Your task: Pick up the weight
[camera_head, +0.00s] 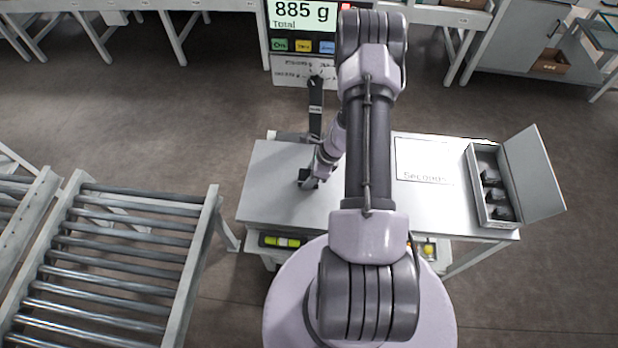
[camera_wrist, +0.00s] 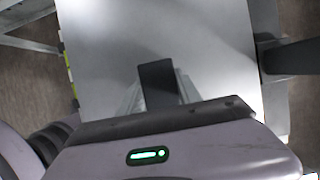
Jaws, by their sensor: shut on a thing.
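In the wrist view my gripper (camera_wrist: 160,92) is shut on a dark block, which I take to be the weight (camera_wrist: 156,76). The weight sits between the grey fingers, with the pale surface behind it. I cannot tell whether it touches that surface. Several dark weights (camera_head: 492,178) lie in an open grey box (camera_head: 476,172) at the bench's right end.
The scale display (camera_head: 303,14) reads 885 g Total, on a black post (camera_head: 316,115) behind the bench (camera_head: 262,190); this post (camera_wrist: 292,56) is at right in the wrist view. A sheet marked Seconds (camera_head: 424,158) lies left of the box. A roller conveyor (camera_head: 120,260) stands at left.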

